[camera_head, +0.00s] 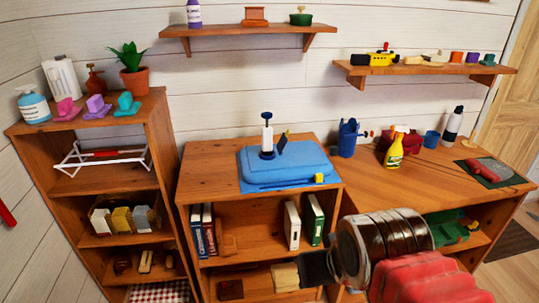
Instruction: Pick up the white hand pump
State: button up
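The white hand pump (267,138) stands upright on the blue case (300,164), on top of the middle wooden cabinet. It has a white barrel, a dark blue top handle and a dark base. My gripper (306,268) is at the lower middle of the view, in front of the cabinet's lower shelves. It is well below the pump, to its right, and apart from it. The gripper shows as a dark blocky end seen from the side, so its finger opening is not visible. The pump is not hidden.
A small dark upright piece (282,143) stands close to the pump's right. The taller left shelf (157,112) rises beside the cabinet. A wall shelf (247,30) hangs above, with free room between.

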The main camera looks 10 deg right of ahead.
aim_at(267, 133)
jog(key=u, duration=0.05)
jog(key=k, duration=0.25)
jog(key=z, duration=0.95)
jog(key=i, duration=1.4)
jog(key=u, duration=1.4)
